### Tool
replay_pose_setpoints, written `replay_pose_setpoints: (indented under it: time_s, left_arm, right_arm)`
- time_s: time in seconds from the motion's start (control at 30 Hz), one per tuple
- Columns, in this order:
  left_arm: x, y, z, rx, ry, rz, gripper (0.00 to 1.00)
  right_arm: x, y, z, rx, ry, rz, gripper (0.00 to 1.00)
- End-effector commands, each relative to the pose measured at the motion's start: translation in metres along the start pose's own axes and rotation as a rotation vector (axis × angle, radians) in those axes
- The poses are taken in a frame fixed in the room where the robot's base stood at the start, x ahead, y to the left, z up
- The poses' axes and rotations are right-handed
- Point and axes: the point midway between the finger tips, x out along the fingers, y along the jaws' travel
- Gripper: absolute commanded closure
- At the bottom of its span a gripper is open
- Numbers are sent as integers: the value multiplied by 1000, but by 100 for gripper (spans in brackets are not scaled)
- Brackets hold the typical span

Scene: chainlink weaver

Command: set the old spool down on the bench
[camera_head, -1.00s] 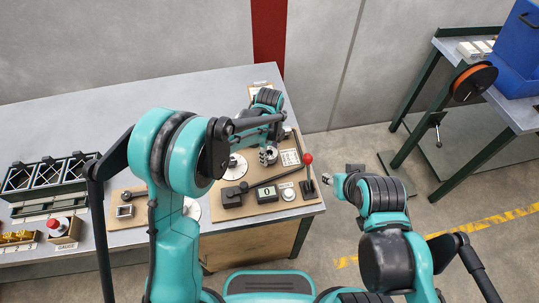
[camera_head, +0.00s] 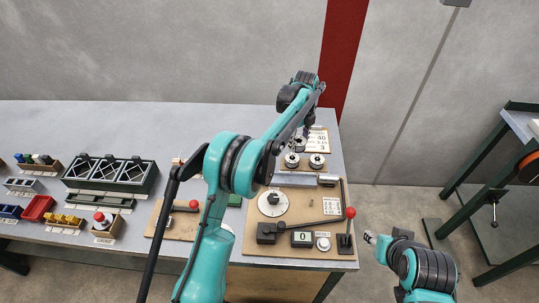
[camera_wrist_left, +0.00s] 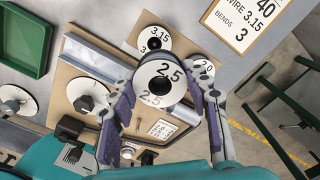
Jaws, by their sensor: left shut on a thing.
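The old spool, a white-faced one marked 2,5 (camera_wrist_left: 159,79), is between the purple fingers of my left gripper (camera_wrist_left: 164,92) in the left wrist view. The gripper is shut on it. In the head view my left gripper (camera_head: 303,132) reaches over the back right part of the bench (camera_head: 225,125), with the spool (camera_head: 299,144) at its tip. I cannot tell the gap beneath the spool. My right gripper (camera_head: 371,238) is off the bench's right side, and its fingers are too small to read.
A spool marked 3,15 (camera_wrist_left: 154,40) and another spool (camera_wrist_left: 201,67) stand near the held one. A card (camera_head: 318,141) reading wire 3.15 lies behind. The board (camera_head: 285,243) in front carries a red-knobbed lever (camera_head: 350,213).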

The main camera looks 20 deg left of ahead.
Motion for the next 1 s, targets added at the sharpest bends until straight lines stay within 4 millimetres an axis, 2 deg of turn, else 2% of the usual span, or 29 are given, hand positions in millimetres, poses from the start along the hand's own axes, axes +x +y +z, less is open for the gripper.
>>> replay_pose_setpoints:
  time_s: [0.03,0.23,0.6,0.77,0.87,1.0]
  left_arm:
    - [1,-2,9,-2,0,0,94]
    - [11,0,37,-3,0,0,94]
    - [61,26,114,-2,0,0,94]
    - [70,32,131,0,0,0,94]
    - [74,33,133,1,0,0,94]
    - [92,33,133,1,0,0,94]
  right_arm:
    - [1,0,0,0,0,0,60]
    - [4,0,3,0,0,0,60]
    - [20,0,14,0,0,0,60]
    - [23,0,16,0,0,0,60]
    - [24,0,17,0,0,0,60]
    - [29,0,21,0,0,0,60]
